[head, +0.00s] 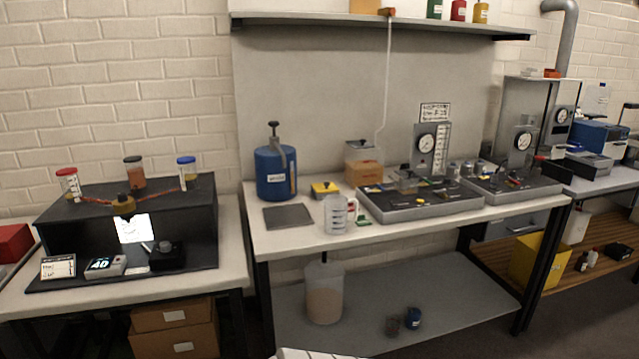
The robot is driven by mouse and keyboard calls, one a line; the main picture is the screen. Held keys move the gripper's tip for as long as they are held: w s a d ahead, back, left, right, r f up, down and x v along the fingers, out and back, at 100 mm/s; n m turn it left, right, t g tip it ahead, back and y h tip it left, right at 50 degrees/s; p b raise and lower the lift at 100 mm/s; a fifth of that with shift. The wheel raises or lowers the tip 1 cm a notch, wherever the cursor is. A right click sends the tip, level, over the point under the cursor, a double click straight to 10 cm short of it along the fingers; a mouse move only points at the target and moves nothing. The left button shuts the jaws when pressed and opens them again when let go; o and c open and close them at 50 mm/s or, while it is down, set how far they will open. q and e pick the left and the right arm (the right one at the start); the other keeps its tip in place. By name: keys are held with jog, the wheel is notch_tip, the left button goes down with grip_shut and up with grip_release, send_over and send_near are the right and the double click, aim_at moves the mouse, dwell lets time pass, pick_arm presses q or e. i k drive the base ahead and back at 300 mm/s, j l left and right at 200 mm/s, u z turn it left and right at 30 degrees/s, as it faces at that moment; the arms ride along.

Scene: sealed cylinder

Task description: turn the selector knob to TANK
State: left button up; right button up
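No part marked TANK is legible, so I cannot tell which knob is the selector. On the centre bench, a grey tray unit (425,207) carries a round gauge (427,143) on an upright panel and small yellow and dark fittings. A similar tray unit (512,190) with its own gauge (523,140) stands to its right.
The centre bench (310,238) also holds a blue cylinder (273,175) with a black top handle, a clear jug (336,215), a grey plate (288,216) and a yellow box (325,189). A shelf (380,20) hangs above. A gap separates the left and centre benches.

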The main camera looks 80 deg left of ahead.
aim_at(122, 197)
jog(key=u, duration=3.9)
